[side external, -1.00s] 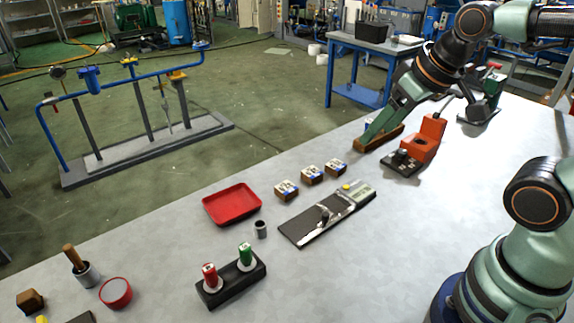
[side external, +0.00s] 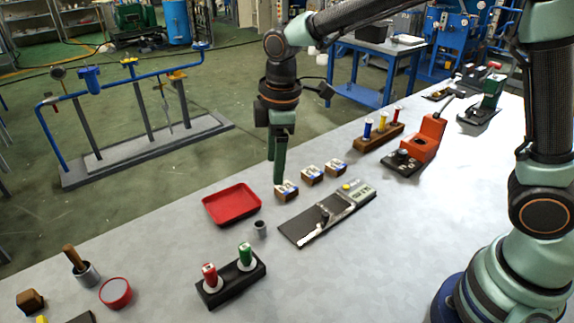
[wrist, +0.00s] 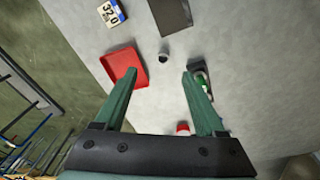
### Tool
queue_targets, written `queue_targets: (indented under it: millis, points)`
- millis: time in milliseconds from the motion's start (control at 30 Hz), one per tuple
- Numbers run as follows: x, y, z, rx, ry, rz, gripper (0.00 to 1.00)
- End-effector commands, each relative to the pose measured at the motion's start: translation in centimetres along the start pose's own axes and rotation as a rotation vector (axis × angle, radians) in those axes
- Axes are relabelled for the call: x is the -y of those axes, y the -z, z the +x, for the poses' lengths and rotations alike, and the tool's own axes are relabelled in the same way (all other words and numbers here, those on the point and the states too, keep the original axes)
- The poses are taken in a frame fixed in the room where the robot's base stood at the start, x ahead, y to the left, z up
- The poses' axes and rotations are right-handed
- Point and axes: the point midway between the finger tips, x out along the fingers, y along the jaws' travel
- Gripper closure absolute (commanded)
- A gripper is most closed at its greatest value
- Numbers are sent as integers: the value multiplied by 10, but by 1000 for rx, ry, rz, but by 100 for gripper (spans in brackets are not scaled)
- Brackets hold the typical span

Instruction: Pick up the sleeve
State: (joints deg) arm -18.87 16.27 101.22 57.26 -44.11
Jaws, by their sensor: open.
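The sleeve (side external: 260,228) is a small grey hollow cylinder standing upright on the table, between the red tray and the two-bottle stand. In the wrist view the sleeve (wrist: 163,56) lies just beyond my fingertips, roughly centred between them. My gripper (side external: 279,182) points down above the table, to the upper right of the sleeve in the side view, near a numbered block. In the wrist view my gripper (wrist: 160,75) has its two green fingers spread wide with nothing between them.
The red tray (side external: 231,189) is left of the sleeve. The black stand (side external: 217,289) with red and green bottles is in front. Wooden numbered blocks (side external: 311,174) and a dark board device (side external: 310,222) lie to the right. Bare table surrounds the sleeve.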

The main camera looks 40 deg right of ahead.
Motion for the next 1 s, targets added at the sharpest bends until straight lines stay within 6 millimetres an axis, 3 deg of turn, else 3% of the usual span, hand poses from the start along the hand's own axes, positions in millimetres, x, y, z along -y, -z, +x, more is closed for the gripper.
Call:
queue_targets:
  millis: [100, 300, 467, 700, 1000]
  points:
    - [6, 21, 27, 34, 40, -128, 28]
    - [11, 35, 49, 57, 70, -237, 28]
    - [12, 35, 66, 61, 75, -250, 28]
    - [14, 32, 105, 61, 75, -247, 28]
    - [13, 30, 128, 59, 73, -245, 28]
